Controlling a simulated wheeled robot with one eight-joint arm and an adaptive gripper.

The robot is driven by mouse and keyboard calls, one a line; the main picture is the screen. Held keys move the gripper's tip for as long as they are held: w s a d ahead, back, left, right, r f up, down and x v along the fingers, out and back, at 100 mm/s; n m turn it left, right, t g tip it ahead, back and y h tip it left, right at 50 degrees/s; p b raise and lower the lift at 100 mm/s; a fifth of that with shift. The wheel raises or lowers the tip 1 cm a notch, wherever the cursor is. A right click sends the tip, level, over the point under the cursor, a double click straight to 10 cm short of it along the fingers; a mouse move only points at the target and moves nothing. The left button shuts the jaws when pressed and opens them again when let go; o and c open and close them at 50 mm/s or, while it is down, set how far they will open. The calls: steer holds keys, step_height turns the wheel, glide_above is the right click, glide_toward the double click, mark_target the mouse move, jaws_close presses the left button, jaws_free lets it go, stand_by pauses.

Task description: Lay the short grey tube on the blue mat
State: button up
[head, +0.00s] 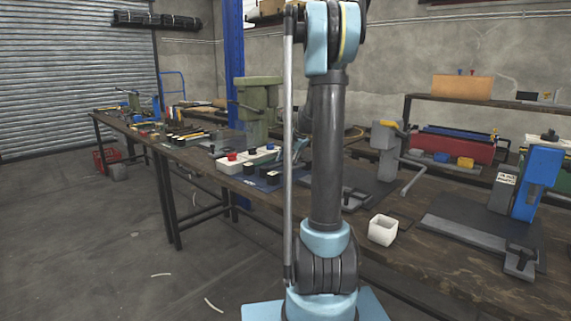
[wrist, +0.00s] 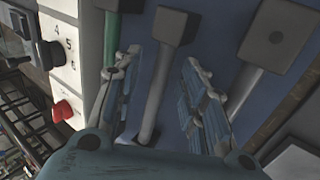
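The blue mat (wrist: 222,45) fills the middle of the wrist view. In the head view a strip of the mat (head: 262,184) shows on the bench, left of my arm. My gripper (wrist: 158,112) is open above the mat. A grey tube (wrist: 155,90) runs lengthwise between its fingers, with visible gaps on both sides. Its upper end meets a dark square block (wrist: 175,25). I cannot tell whether it rests on the mat or stands up from it. A second grey tube (wrist: 245,82) with a dark block is to the right, partly hidden by the right finger.
A green tube (wrist: 110,38) is left of the grey ones. A white box (wrist: 62,50) with numbers and a red button (wrist: 61,110) borders the mat's left side. In the head view, a green press (head: 259,108) stands behind, and a white open container (head: 383,230) sits right of my arm.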

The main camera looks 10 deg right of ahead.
steer(key=v, duration=1.1)
steer(key=shift+d+r, duration=0.15)
steer(key=shift+r, duration=0.05)
steer(key=shift+s, duration=0.1)
